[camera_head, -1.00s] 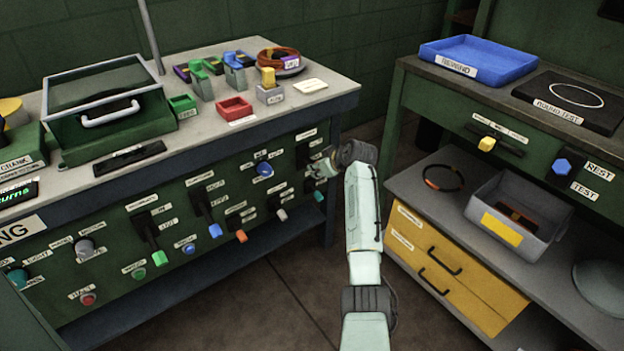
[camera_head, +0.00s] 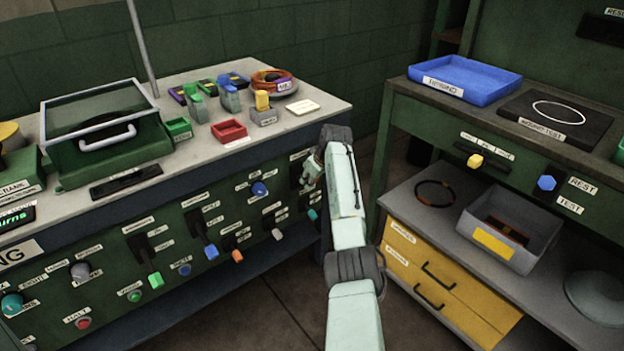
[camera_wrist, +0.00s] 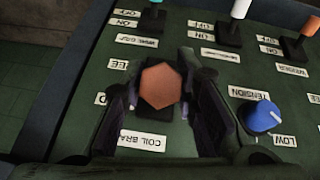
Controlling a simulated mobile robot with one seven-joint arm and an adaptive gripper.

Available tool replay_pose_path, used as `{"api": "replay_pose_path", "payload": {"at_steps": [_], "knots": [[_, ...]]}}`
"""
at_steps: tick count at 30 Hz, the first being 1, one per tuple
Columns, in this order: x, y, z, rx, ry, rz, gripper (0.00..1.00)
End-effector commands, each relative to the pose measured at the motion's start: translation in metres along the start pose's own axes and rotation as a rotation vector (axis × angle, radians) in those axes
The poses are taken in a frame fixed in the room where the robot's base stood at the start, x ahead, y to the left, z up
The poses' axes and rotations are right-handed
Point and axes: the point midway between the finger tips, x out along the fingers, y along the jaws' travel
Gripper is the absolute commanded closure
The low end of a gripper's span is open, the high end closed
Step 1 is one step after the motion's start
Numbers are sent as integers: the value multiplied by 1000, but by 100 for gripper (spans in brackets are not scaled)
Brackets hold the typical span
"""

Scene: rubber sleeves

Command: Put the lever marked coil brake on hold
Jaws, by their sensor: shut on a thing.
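The coil brake lever shows an orange-brown hexagonal knob (camera_wrist: 161,86) in the wrist view, above the upside-down label "COIL BRA…" (camera_wrist: 142,140), whose end is cut off. My gripper (camera_wrist: 165,98) has its dark fingers on either side of this knob and is shut on it. Part of a label ending in "EE" (camera_wrist: 118,64) shows to the left of the knob. In the head view my gripper (camera_head: 312,174) is at the upper right end of the green panel, and my arm and gripper mostly hide the lever there.
The blue tension knob (camera_wrist: 262,116) sits close to the right of my gripper in the wrist view. Other levers, such as the orange one (camera_head: 237,256), line the panel. The bench top (camera_head: 320,103) is above. A shelf unit with yellow drawers (camera_head: 430,290) stands to the right.

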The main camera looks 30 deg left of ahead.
Motion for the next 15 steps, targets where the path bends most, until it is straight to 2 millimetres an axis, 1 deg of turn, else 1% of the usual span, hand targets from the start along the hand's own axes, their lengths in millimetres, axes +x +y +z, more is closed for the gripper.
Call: {"api": "replay_pose_path", "payload": {"at_steps": [3, 4, 13, 15], "knots": [[0, 0, -1, -2, 1, 2, 100], [0, 0, -1, -2, 1, 2, 72], [0, 0, -1, -2, 2, 1, 52], [0, 0, -1, -1, 2, 1, 52]]}}
